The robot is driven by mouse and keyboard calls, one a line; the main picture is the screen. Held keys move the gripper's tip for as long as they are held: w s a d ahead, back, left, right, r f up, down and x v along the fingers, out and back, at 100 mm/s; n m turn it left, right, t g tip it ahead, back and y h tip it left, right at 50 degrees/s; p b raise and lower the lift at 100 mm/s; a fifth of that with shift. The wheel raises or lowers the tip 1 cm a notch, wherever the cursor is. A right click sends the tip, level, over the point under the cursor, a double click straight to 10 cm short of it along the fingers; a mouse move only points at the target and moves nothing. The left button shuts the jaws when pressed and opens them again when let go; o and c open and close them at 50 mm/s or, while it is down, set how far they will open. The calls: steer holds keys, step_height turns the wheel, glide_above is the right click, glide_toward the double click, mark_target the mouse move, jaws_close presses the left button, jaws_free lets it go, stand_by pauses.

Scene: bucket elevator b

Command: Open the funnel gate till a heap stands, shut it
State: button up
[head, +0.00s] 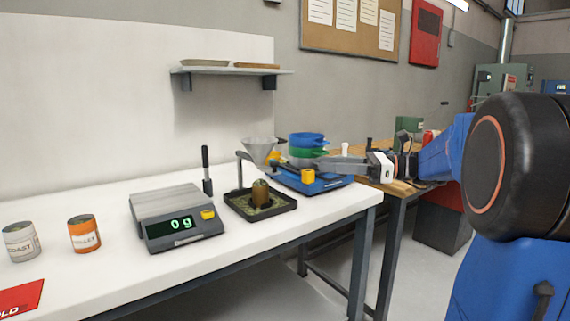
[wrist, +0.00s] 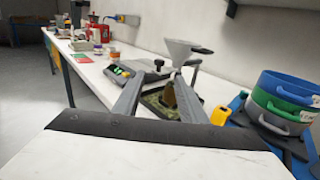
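A grey funnel (head: 258,150) stands on a bracket above a black tray (head: 287,207), and it also shows in the wrist view (wrist: 181,48). A small brown cup (head: 260,195) stands in the tray under the funnel, with a green rounded heap at its top. Green grains lie on the tray floor around the cup. A small yellow part (head: 273,157) shows beside the funnel's lower end; I cannot tell whether it is the gate handle. My gripper (wrist: 160,78) is open and empty, its two fingers apart, to the right of the funnel in the head view and not touching it.
A scale (head: 172,218) reading 0 g stands left of the tray. Blue and green sieves (head: 307,140) stand on a blue base close to my gripper. An orange can (head: 83,234) and a white can (head: 20,241) stand at the left.

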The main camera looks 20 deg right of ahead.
steer(key=x, duration=1.2)
steer(key=shift+a, duration=0.2)
steer(key=shift+w, duration=0.1)
jaws_close()
